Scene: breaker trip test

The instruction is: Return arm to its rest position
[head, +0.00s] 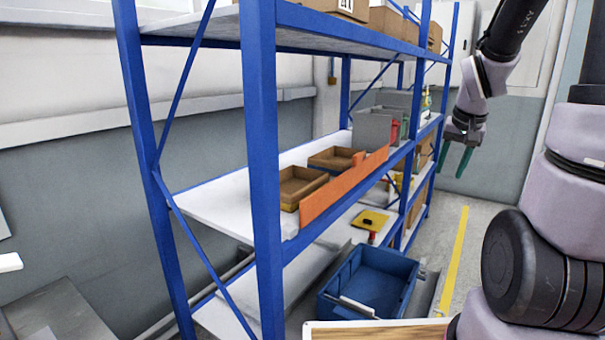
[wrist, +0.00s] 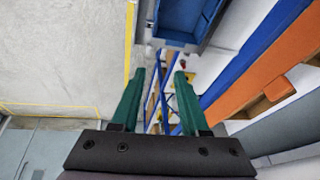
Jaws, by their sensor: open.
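My gripper (head: 454,162) hangs in the air at the right of the head view, in front of the far end of the blue shelf rack (head: 262,120). Its two green fingers point down and stand apart. In the wrist view my gripper (wrist: 158,78) shows the same two green fingers spread, with nothing between them. It touches nothing that I can see. Part of my arm (head: 488,75) reaches down to it from the top right.
The rack's middle shelf holds brown trays (head: 300,185) behind an orange strip (head: 340,190). A blue bin (head: 370,283) sits low at the rack's front. A yellow line (head: 454,262) runs along the floor. The floor below my gripper looks clear.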

